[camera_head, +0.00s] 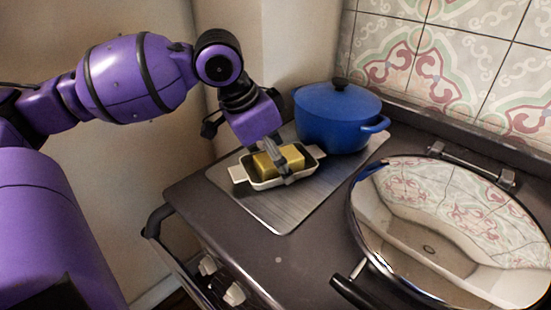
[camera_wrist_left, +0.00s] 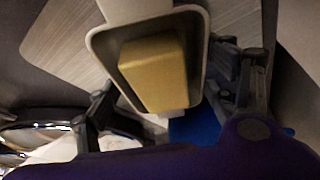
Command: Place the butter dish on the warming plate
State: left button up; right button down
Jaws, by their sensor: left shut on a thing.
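The butter dish (camera_head: 245,175) is a small white dish with end handles and a yellow block of butter (camera_head: 268,162) in it. In the head view it is over the silvery warming plate (camera_head: 282,215), toward its left part. I cannot tell whether it touches the plate. My left gripper (camera_head: 284,165) reaches down from above and is shut on the dish. In the left wrist view the dish (camera_wrist_left: 199,45) and butter (camera_wrist_left: 153,72) are between the fingers of the left gripper (camera_wrist_left: 170,100), with the plate (camera_wrist_left: 70,50) behind. My right gripper is not in view.
A blue lidded pot (camera_head: 335,122) stands on the back part of the plate, just behind the dish. A shiny domed lid (camera_head: 455,225) covers the right side of the dark stove (camera_head: 310,255). A rail and knobs (camera_head: 232,293) are at the front. The plate's front part is clear.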

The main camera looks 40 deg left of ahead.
pick_arm(q)
jog(key=o, duration=1.4)
jog(key=shift+f, duration=0.15)
jog(key=shift+c, duration=0.2)
jog(key=shift+s+r, duration=0.1)
jog(key=shift+r, duration=0.3)
jog(key=p+v, duration=0.3)
jog(key=v, duration=0.8)
jog(key=shift+r, duration=0.2)
jog(key=shift+s+a, duration=0.1)
